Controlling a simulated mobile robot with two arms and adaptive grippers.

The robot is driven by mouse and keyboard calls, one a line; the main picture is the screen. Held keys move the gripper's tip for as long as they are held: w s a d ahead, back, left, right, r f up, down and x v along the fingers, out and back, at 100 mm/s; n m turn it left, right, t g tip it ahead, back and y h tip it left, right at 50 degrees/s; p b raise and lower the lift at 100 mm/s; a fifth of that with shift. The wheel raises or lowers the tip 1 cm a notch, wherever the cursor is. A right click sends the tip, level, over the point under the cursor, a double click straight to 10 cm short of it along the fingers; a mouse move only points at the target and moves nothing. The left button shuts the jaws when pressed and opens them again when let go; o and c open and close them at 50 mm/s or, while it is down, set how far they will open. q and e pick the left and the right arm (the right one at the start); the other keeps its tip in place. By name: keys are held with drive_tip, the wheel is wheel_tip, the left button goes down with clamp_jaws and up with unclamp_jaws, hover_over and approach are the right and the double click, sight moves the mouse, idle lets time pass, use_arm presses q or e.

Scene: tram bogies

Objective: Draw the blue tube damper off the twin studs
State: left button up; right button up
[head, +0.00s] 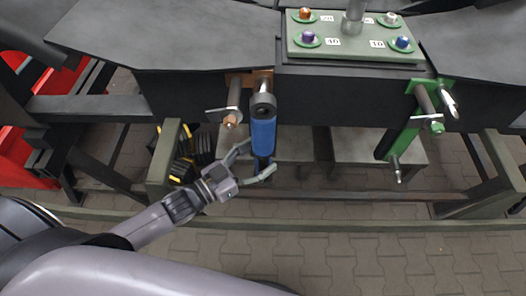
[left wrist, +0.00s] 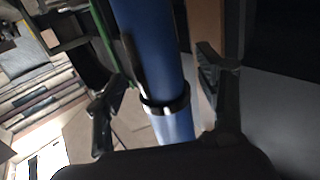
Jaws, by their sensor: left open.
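The blue tube damper (head: 263,137) hangs upright at the front of the dark frame in the head view, with a dark eye at its top on a stud. Its lower end is partly hidden by my gripper. My left gripper (head: 256,162) is open, with its fingers on either side of the damper's lower part. In the left wrist view the blue tube (left wrist: 150,45), with a black band, runs between the two spread fingers (left wrist: 165,95); gaps show on both sides. My right gripper is not in view.
An orange bracket with a pin (head: 231,120) is just left of the damper. A green bracket (head: 401,140) with pins stands at the right. A green plate with coloured knobs (head: 355,45) lies on top. A green-grey rail (head: 330,224) crosses in front, above paving.

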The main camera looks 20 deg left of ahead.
use_arm(q)
drive_tip(key=shift+x, duration=0.95)
drive_tip(key=shift+s, duration=0.1)
drive_tip(key=shift+c, duration=0.5)
clamp_jaws()
drive_tip(key=shift+r+p, duration=0.25)
drive_tip(key=shift+p, duration=0.15)
drive_tip(key=shift+s+d+r+p, duration=0.1)
drive_tip(key=shift+s+d+p, duration=0.15)
drive_tip(key=shift+s, duration=0.35)
drive_tip(key=shift+s+d+f+p, duration=0.1)
drive_tip(key=shift+s+p, duration=0.25)
drive_tip(key=shift+s, duration=0.25)
drive_tip(key=shift+s+d+r+p, duration=0.1)
drive_tip(key=shift+s+d+p, duration=0.15)
drive_tip(key=shift+s, duration=0.4)
